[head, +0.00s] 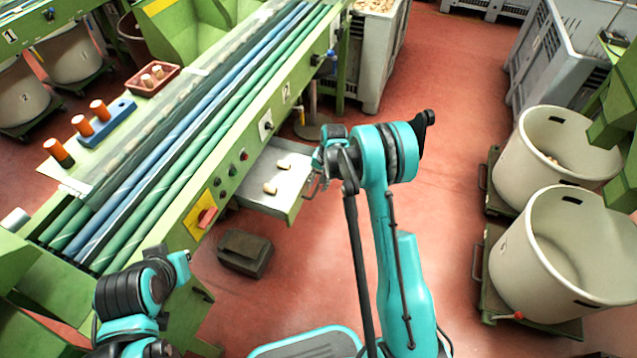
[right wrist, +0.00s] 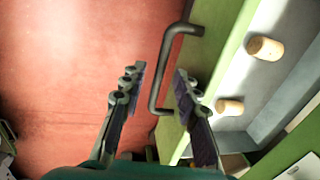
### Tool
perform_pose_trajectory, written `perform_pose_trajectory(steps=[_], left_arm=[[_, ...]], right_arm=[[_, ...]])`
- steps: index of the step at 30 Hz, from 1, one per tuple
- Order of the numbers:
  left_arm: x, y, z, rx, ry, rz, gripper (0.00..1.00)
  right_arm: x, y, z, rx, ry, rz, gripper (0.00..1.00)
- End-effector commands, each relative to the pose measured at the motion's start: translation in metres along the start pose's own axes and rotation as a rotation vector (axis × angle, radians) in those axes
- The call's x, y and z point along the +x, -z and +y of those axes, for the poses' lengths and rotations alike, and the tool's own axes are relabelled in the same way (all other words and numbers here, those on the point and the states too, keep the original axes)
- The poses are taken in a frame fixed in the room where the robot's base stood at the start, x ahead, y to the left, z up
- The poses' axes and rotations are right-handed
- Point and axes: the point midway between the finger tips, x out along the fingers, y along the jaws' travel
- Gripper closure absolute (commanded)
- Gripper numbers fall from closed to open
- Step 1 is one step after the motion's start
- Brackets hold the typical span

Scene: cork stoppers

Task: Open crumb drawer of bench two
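The crumb drawer (head: 290,200) of bench two (head: 286,90) stands pulled out from the bench's right side, with cork stoppers (head: 269,188) lying on its pale floor. My right gripper (head: 314,178) is at the drawer's green front. In the right wrist view its two fingers (right wrist: 157,85) are apart, with the dark bar handle (right wrist: 160,70) between them; I see no clear grip on it. The green drawer front (right wrist: 205,50) and corks (right wrist: 264,48) show to the right there. My left gripper (head: 182,262) is low at the left, away from the drawer; its fingers are not clear.
A dark box (head: 245,253) lies on the red floor below the drawer. Two large cream tubs (head: 565,250) on green trolleys stand at the right. A grey crate (head: 375,60) stands beyond the drawer. The red floor (head: 440,130) between drawer and tubs is clear.

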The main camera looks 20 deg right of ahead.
Motion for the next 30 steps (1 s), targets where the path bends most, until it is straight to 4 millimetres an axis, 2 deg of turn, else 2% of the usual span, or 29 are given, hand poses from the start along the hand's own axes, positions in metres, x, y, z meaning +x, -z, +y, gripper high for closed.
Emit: perform_pose_trajectory(steps=[5, 8, 15, 21, 25, 30], left_arm=[[0.000, 0.000, 0.000, 0.000, 0.000, 0.000, 1.00], [0.000, 0.000, 0.000, 0.000, 0.000, 0.000, 1.00], [0.000, 0.000, 0.000, 0.000, 0.000, 0.000, 1.00], [0.000, 0.000, 0.000, 0.000, 0.000, 0.000, 1.00], [0.000, 0.000, 0.000, 0.000, 0.000, 0.000, 1.00], [0.000, 0.000, 0.000, 0.000, 0.000, 0.000, 1.00]], right_arm=[[-0.005, 0.000, 0.000, 0.000, 0.000, 0.000, 0.69], [-0.018, 0.000, 0.000, 0.000, 0.000, 0.000, 0.69], [-0.070, 0.000, 0.001, 0.002, 0.000, 0.000, 0.69], [-0.105, 0.000, 0.000, 0.001, 0.000, 0.000, 0.69], [-0.116, 0.000, 0.000, 0.000, 0.000, 0.000, 0.69], [-0.120, 0.000, 0.000, 0.000, 0.000, 0.000, 0.69]])
